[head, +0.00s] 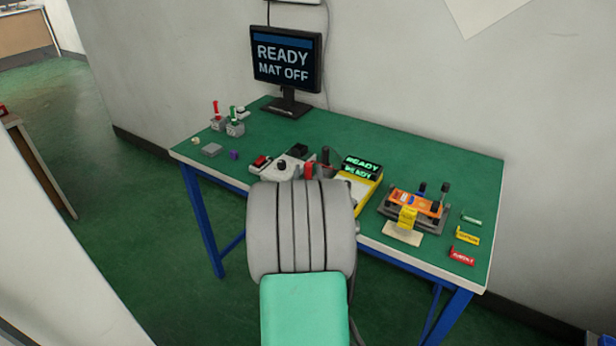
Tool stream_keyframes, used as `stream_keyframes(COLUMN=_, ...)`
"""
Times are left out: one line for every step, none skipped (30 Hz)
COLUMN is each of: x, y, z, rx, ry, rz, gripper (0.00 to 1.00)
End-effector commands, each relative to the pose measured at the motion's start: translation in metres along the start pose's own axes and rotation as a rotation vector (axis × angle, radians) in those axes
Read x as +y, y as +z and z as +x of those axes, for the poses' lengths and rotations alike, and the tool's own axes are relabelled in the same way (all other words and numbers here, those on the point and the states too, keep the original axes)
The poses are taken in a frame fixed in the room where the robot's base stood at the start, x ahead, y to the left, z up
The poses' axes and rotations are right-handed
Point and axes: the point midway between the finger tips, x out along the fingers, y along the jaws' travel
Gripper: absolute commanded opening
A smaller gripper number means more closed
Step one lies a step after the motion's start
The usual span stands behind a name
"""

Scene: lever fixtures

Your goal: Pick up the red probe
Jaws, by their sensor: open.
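The red probe (215,108) stands upright in a small grey holder (217,123) near the table's left end. A green probe (233,114) stands in a similar grey holder (236,129) just to its right. I cannot make out my gripper. My grey ribbed arm and its green part fill the lower middle of the view and hide part of the table's front edge. The red probe is clear of the visible arm, which is lower and to the right.
The green table (400,155) has a monitor (287,63) at the back reading READY MAT OFF. A grey block (212,150) and a purple block (234,155) lie in front of the probes. A lever fixture (415,207) and coloured labels (467,236) sit at right.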

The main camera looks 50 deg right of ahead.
Motion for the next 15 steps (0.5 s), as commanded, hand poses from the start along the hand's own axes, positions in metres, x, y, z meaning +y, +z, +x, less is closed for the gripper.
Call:
stream_keyframes(x=0.0, y=0.0, z=0.007, rx=-0.002, ry=0.0, rz=0.001, gripper=0.45)
stream_keyframes(x=0.0, y=0.0, z=0.011, rx=-0.002, ry=0.0, rz=0.001, gripper=0.45)
stream_keyframes(x=-0.001, y=0.0, z=0.018, rx=-0.002, ry=-0.001, rz=0.002, gripper=0.45)
stream_keyframes(x=-0.001, y=0.0, z=0.025, rx=-0.002, ry=-0.001, rz=0.002, gripper=0.45)
stream_keyframes(x=-0.001, y=0.0, z=0.03, rx=-0.002, ry=-0.001, rz=0.001, gripper=0.45)
stream_keyframes(x=-0.001, y=0.001, z=0.037, rx=-0.002, ry=0.0, rz=0.0, gripper=0.45)
stream_keyframes(x=-0.001, y=0.001, z=0.042, rx=-0.002, ry=0.0, rz=0.0, gripper=0.45)
stream_keyframes(x=-0.001, y=0.001, z=0.046, rx=-0.002, ry=-0.001, rz=0.0, gripper=0.45)
stream_keyframes(x=-0.001, y=0.002, z=0.05, rx=-0.003, ry=-0.001, rz=0.001, gripper=0.45)
stream_keyframes(x=-0.001, y=0.002, z=0.051, rx=-0.003, ry=-0.001, rz=0.001, gripper=0.45)
stream_keyframes(x=-0.002, y=0.002, z=0.052, rx=-0.003, ry=-0.002, rz=0.001, gripper=0.45)
stream_keyframes(x=-0.002, y=0.002, z=0.053, rx=-0.002, ry=-0.002, rz=0.001, gripper=0.45)
stream_keyframes(x=-0.002, y=0.002, z=0.053, rx=-0.002, ry=-0.002, rz=0.001, gripper=0.45)
stream_keyframes(x=-0.002, y=0.002, z=0.053, rx=-0.002, ry=-0.002, rz=0.001, gripper=0.45)
stream_keyframes(x=-0.002, y=0.002, z=0.052, rx=-0.002, ry=-0.002, rz=0.001, gripper=0.45)
